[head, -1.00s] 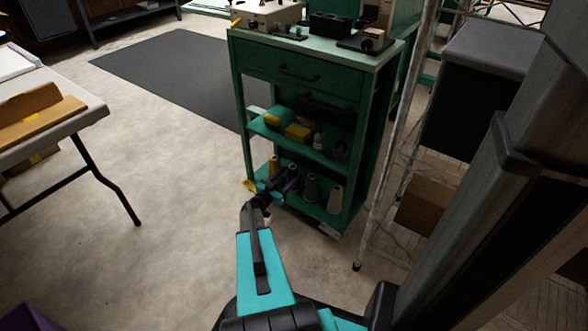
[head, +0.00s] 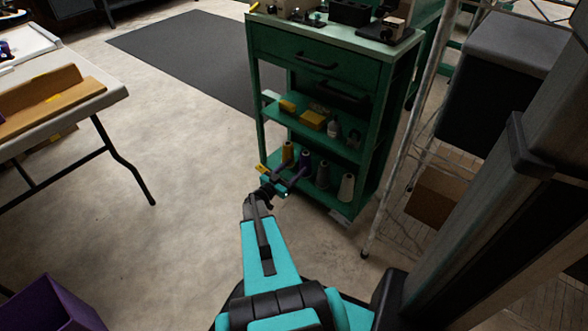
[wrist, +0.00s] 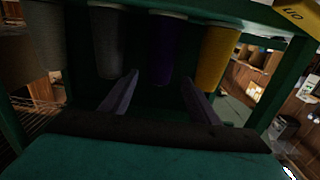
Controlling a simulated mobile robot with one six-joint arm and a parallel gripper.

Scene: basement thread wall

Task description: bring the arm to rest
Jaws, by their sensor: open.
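My gripper (head: 283,178) is in front of the bottom shelf of the green cart (head: 322,42) in the head view, its jaws small and dark there. In the wrist view my gripper (wrist: 160,90) shows two spread fingers with nothing between them, so it is open and empty. Cone spools stand on that shelf beyond the fingers: a yellow one (wrist: 217,58), a purple one (wrist: 163,50), a grey one (wrist: 108,45) and a paler one. The wrist view shows them upside down. Whether a finger touches any spool is not clear, but a gap seems to show.
A wire rack (head: 400,130) with a dark bin (head: 490,85) stands right of the cart. A folding table (head: 105,92) is at left, with a purple bin (head: 55,305) on the lower left. The floor between table and cart is clear, with a dark mat (head: 200,55) behind.

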